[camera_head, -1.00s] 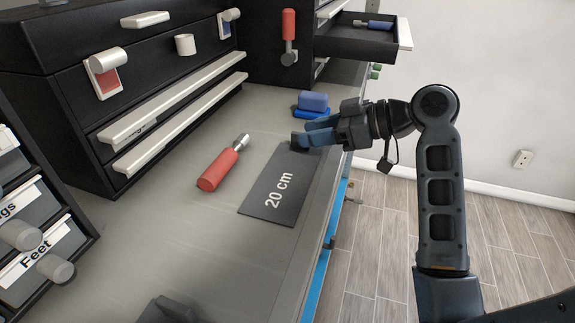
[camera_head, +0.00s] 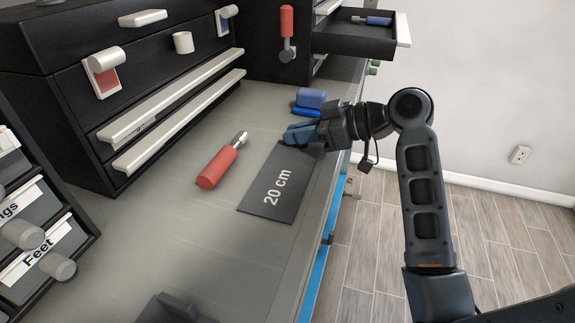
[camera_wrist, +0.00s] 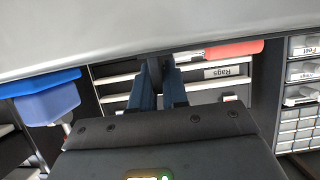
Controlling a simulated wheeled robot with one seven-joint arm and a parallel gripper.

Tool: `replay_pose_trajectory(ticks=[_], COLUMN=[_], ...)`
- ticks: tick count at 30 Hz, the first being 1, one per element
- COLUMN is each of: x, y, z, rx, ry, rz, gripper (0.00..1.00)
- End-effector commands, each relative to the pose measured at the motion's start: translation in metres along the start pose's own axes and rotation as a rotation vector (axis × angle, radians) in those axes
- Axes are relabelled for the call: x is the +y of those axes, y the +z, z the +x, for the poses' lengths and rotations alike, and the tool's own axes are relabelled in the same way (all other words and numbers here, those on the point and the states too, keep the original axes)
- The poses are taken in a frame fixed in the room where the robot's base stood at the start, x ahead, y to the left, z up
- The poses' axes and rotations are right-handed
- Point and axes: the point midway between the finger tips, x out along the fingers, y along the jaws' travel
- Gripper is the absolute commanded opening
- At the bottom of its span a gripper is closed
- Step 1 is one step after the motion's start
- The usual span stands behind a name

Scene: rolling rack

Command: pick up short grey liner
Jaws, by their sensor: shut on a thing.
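The short grey liner is a dark flat rectangle marked "20 cm" (camera_head: 262,205), lying on the grey worktop near its right edge. My gripper (camera_head: 288,136) is at the liner's far end, with its blue fingers together. It is shut on the liner's far edge; the fingers cover the grasped part. In the wrist view, my blue fingers (camera_wrist: 159,78) point inward close together, and I cannot clearly make out the liner between them. Most of the liner looks flat on the worktop.
A red-handled tool (camera_head: 218,168) lies just left of the liner. Black drawer units (camera_head: 150,75) line the back and left.

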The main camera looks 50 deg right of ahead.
Motion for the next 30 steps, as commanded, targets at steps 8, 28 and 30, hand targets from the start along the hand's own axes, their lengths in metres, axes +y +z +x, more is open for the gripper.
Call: replay_pose_trajectory(ticks=[8, 28, 30], x=[0.0, 0.021, 0.033], y=[0.0, -0.045, -0.05], z=[0.0, -0.042, -0.056], rx=[0.0, 0.002, 0.002], ry=[0.0, 0.006, 0.005], rz=[0.0, -0.004, -0.003], gripper=[0.0, 0.0, 0.0])
